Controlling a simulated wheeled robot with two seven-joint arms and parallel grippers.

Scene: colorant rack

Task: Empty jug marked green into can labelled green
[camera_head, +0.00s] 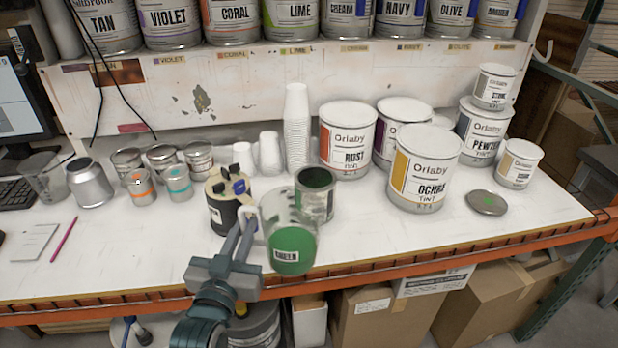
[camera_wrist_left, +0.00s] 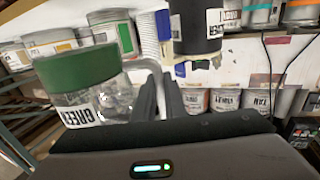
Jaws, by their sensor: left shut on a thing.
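A clear jug (camera_head: 290,232) with green liquid in its lower part and a GREEN label stands out in front of the cans. My left gripper (camera_head: 247,226) is shut on its handle, on the jug's left side. The jug looks close to upright. In the left wrist view, which is upside down, the jug (camera_wrist_left: 85,85) is at the left of the fingers (camera_wrist_left: 160,85). An open metal can (camera_head: 318,198), green inside, stands just behind and right of the jug, partly covered by it. Its label cannot be read. My right gripper is out of view.
A black and cream container (camera_head: 222,208) stands close left of the jug. A stack of white cups (camera_head: 297,130) is behind the open can. The OCHRE can (camera_head: 424,175) and RUST can (camera_head: 346,140) stand right. A lid (camera_head: 487,203) lies near the front edge.

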